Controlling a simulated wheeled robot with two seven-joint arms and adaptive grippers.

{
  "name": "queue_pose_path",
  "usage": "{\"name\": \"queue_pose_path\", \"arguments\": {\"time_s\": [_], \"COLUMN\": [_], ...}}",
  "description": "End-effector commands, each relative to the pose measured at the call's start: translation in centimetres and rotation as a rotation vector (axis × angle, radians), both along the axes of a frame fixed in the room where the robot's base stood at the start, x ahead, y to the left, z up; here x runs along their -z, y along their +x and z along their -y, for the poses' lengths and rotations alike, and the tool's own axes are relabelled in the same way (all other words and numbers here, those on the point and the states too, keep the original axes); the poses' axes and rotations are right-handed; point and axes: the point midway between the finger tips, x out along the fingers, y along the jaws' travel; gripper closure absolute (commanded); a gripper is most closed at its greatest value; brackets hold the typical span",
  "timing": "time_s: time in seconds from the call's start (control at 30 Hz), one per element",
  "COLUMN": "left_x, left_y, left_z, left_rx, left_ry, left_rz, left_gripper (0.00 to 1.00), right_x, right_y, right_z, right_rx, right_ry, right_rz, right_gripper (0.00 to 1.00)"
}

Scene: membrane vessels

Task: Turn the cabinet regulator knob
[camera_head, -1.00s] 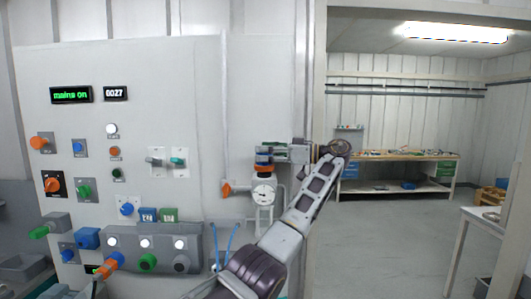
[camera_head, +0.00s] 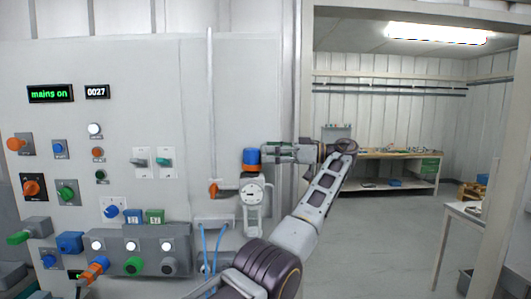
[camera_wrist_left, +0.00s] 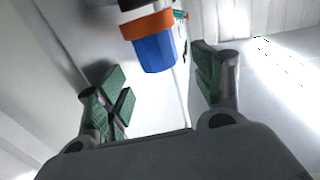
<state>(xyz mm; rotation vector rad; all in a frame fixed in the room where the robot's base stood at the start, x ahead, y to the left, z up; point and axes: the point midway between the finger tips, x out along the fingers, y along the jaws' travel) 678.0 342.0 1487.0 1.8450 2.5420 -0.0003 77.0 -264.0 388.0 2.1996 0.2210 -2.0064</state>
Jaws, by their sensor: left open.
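The cabinet regulator knob is blue with an orange collar. It sits above the round white gauge (camera_head: 253,193) on the cabinet's right side in the head view (camera_head: 251,155). In the left wrist view the blue knob (camera_wrist_left: 158,53) hangs at top centre. My left gripper (camera_head: 268,152) reaches in from the right, level with the knob, its green-padded fingers pointing at it. In the left wrist view the gripper (camera_wrist_left: 160,78) is open, with the knob ahead between the lines of its fingers. I cannot tell whether a finger touches it. My right gripper is out of view.
An orange-handled valve (camera_head: 213,190) sits left of the gauge. The cabinet panel (camera_head: 190,70) carries several knobs, switches and lit buttons. A doorway to the right opens on a room with a workbench (camera_head: 390,155).

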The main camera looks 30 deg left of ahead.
Motion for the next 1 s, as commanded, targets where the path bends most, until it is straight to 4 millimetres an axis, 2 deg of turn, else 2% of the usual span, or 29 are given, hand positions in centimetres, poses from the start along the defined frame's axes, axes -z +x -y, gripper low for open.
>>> {"name": "queue_pose_path", "arguments": {"time_s": [0.6,1.0], "left_x": [-0.1,-0.1], "left_y": [0.6,0.6], "left_z": [2.1,2.3], "left_rx": [0.0,0.0], "left_ry": [0.0,0.001], "left_rz": [0.002,0.002], "left_gripper": [0.33,0.33], "right_x": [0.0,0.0], "right_y": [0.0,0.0], "right_z": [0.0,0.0], "right_rx": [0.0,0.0], "right_ry": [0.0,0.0], "right_rz": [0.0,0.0], "right_gripper": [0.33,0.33]}}
